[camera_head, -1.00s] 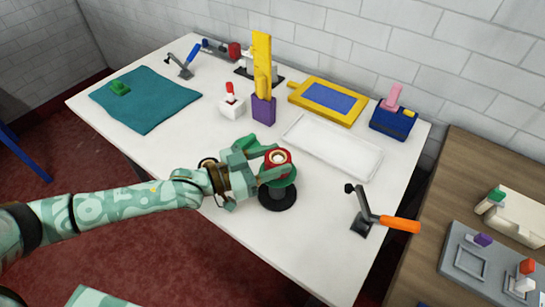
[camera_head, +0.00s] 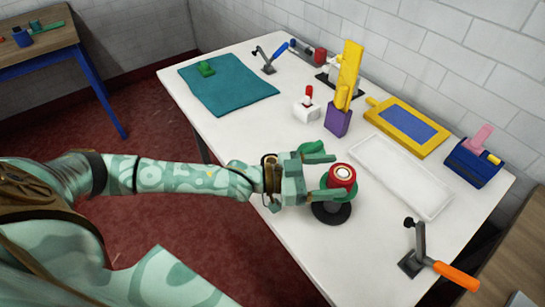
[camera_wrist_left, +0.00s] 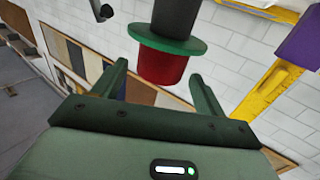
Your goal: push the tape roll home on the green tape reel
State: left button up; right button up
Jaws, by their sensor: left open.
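The tape roll (camera_head: 342,174) is red with a pale core. It sits upright on top of the green tape reel (camera_head: 352,193), which stands on a round black base (camera_head: 334,213) near the table's front edge. In the left wrist view, upside down, the red roll (camera_wrist_left: 160,68) meets the green flange (camera_wrist_left: 167,40); I cannot tell a small gap. My left gripper (camera_head: 331,176) is open, reaching in from the left at roll height with its fingertips on either side of the roll. It holds nothing. My right gripper is out of view.
A white tray (camera_head: 402,174) lies behind the reel on the white table. An orange-handled clamp (camera_head: 455,276) stands to the right. A purple block with a yellow upright (camera_head: 338,118) and a white block with a red knob (camera_head: 306,109) stand behind. A teal cloth (camera_head: 226,88) lies at left.

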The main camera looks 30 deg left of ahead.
pick_arm(q)
jog(key=p+v, duration=0.1)
jog(key=v, duration=1.3)
jog(key=shift+a, duration=0.2)
jog(key=shift+s, duration=0.1)
